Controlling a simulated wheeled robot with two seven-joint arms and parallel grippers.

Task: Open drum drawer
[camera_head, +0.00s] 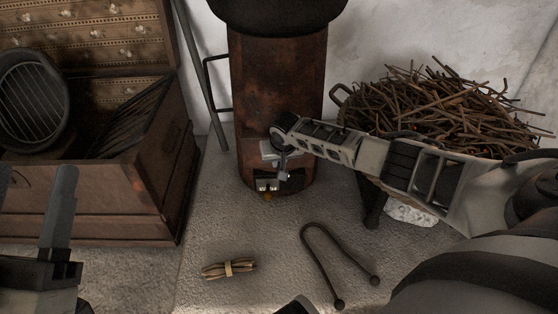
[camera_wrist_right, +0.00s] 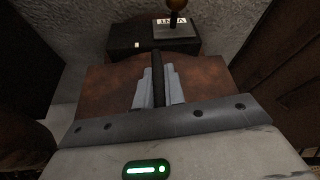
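The rusty drum (camera_head: 277,85) stands against the wall at the middle back under a black pot. Near its foot is a dark vent part with pale labels (camera_head: 267,185), and a VENT plate (camera_wrist_right: 172,27) shows in the right wrist view. My right gripper (camera_head: 283,172) reaches the lower front of the drum. In the right wrist view its fingers (camera_wrist_right: 158,88) lie close on both sides of a dark bar, which looks like a handle on the rusty front. My arm hides much of the drawer area. My left gripper (camera_head: 33,205) is open and empty at the lower left.
A wooden chest (camera_head: 95,200) with a round grill in it stands at left. A basket of twigs (camera_head: 440,110) is at right. Tongs (camera_head: 325,255) and a tied stick bundle (camera_head: 230,268) lie on the floor. The floor before the drum is otherwise clear.

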